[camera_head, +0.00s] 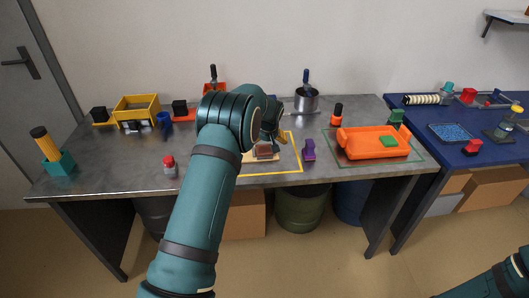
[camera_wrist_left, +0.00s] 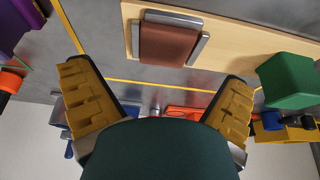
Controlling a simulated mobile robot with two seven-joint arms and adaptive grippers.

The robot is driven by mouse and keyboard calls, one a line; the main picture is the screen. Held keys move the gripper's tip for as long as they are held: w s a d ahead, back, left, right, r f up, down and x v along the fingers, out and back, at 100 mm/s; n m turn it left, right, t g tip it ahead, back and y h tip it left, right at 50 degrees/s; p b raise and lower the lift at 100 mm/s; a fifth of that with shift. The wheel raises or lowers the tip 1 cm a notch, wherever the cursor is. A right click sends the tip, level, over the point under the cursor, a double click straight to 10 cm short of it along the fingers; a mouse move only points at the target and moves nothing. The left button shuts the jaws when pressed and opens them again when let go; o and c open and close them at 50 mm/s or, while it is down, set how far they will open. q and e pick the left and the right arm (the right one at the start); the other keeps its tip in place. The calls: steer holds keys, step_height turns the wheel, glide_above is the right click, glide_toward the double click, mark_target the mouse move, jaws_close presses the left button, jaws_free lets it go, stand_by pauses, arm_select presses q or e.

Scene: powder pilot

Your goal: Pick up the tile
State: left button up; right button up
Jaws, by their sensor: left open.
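The brown tile (camera_head: 264,152) sits on a light wooden board inside the yellow-outlined area of the grey table. In the left wrist view the tile (camera_wrist_left: 170,45) lies flat between metal side pieces on the board (camera_wrist_left: 232,45). My left gripper (camera_head: 277,138) is above the board, close to the tile, partly hidden by its own arm. In the wrist view the yellow finger pads of this gripper (camera_wrist_left: 155,85) are wide apart with nothing between them. The tile is ahead of the fingertips, apart from them. My right gripper is out of view.
A green block (camera_wrist_left: 288,80) stands at the board's right in the wrist view. A purple object (camera_head: 309,150) stands right of the outlined area. An orange tray (camera_head: 360,142) lies farther right. A red-capped bottle (camera_head: 169,165) stands left of my arm. A metal pot (camera_head: 306,100) is behind.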

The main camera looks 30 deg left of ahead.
mark_target(265, 150)
arm_select(q)
steer(key=x, duration=0.3)
steer(key=b+x, duration=0.1)
steer(key=shift+s+a+f, duration=0.2)
steer(key=shift+s+f, duration=0.05)
steer(key=shift+f, duration=0.05)
steer(key=shift+w+f, duration=0.15)
steer(key=shift+f, duration=0.15)
steer(key=shift+r, duration=0.1)
steer(key=c, duration=1.2)
steer(key=shift+c, duration=1)
step_height(265, 150, up, 10)
steer(key=p, duration=0.1)
steer(key=shift+p, duration=0.35)
